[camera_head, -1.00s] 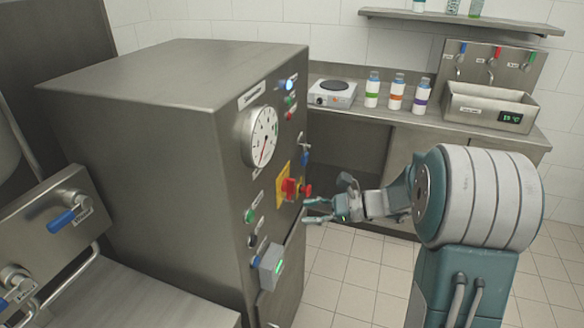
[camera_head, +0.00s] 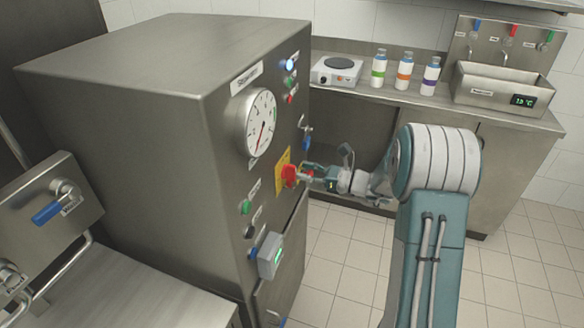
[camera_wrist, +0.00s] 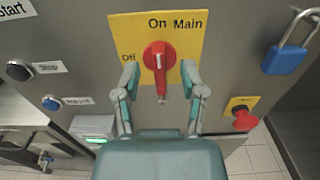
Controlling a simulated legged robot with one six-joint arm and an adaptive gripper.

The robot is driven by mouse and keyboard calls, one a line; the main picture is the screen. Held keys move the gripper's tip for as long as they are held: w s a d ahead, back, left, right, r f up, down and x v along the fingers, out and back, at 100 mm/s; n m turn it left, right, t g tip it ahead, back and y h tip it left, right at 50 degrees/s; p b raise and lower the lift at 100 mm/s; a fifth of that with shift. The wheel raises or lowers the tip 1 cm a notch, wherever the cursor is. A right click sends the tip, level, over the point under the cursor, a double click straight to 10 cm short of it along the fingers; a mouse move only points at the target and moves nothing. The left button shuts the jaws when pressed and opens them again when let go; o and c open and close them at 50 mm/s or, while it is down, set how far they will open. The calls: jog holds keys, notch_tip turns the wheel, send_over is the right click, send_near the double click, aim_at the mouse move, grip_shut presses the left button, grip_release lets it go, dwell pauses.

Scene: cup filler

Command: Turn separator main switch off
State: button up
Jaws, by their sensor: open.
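The separator main switch (camera_wrist: 158,58) is a red rotary knob on a yellow plate (camera_wrist: 185,45) marked "On", "Main" and "Off". In the wrist view its pointer stands upright, toward "On". In the head view the red switch (camera_head: 289,175) sits on the front panel of the steel separator cabinet (camera_head: 185,130). My gripper (camera_wrist: 161,80) is open, with one finger on each side of the knob. Whether the fingers touch it I cannot tell. In the head view my gripper (camera_head: 306,174) is right at the panel, beside the switch.
A blue padlock (camera_wrist: 290,52) hangs right of the plate, and a red emergency button (camera_wrist: 244,120) sits below it. Stop (camera_wrist: 18,70) and another blue button (camera_wrist: 51,103) are at left. A grey box (camera_head: 270,255) juts out below. The tiled floor at right is clear.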

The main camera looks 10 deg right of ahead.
aim_at(292, 166)
jog(key=x, duration=0.4)
grip_shut()
